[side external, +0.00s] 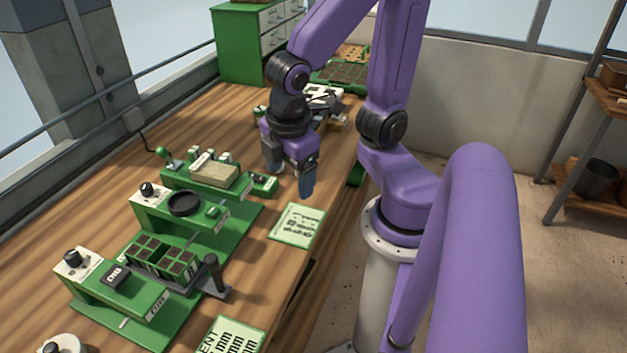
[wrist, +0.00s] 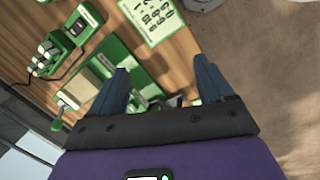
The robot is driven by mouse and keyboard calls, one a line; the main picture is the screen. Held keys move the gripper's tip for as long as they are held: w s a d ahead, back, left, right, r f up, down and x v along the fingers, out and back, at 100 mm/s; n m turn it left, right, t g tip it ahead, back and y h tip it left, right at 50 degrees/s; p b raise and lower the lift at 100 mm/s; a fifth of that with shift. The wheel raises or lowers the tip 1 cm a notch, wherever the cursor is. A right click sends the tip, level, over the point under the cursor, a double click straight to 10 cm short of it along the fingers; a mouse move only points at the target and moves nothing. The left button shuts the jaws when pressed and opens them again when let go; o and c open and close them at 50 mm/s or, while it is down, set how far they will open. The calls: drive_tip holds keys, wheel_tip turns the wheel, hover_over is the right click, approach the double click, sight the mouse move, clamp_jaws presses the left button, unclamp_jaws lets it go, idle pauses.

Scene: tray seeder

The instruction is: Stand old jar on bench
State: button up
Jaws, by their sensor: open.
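My gripper (side external: 290,172) hangs over the bench (side external: 105,185), fingers pointing down, close to its right-hand edge. Its two blue-grey fingers are apart, and the gap between them (wrist: 161,72) looks empty in the wrist view. Wood of the bench (wrist: 180,48) and part of a green machine show beyond the fingers. I cannot pick out a jar for certain in either view. A shallow black round dish (side external: 185,203) sits on the middle green station, left of my gripper and apart from it.
Green stations line the bench, one with a dark cell tray (side external: 160,257). A printed card (side external: 298,225) lies near the right edge. A green cabinet (side external: 240,50) stands at the back; white equipment (side external: 322,96) is behind my gripper. Bare wood shows along the left side.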

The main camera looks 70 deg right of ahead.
drive_tip(key=shift+g+y, duration=0.4)
drive_tip(key=shift+y, duration=0.5)
drive_tip(key=s, duration=0.1)
drive_tip(key=s+a, duration=0.1)
drive_tip(key=s, duration=0.3)
drive_tip(key=shift+s+a+r, duration=0.1)
drive_tip(key=shift+a+r, duration=0.1)
drive_tip(key=shift+a, duration=0.1)
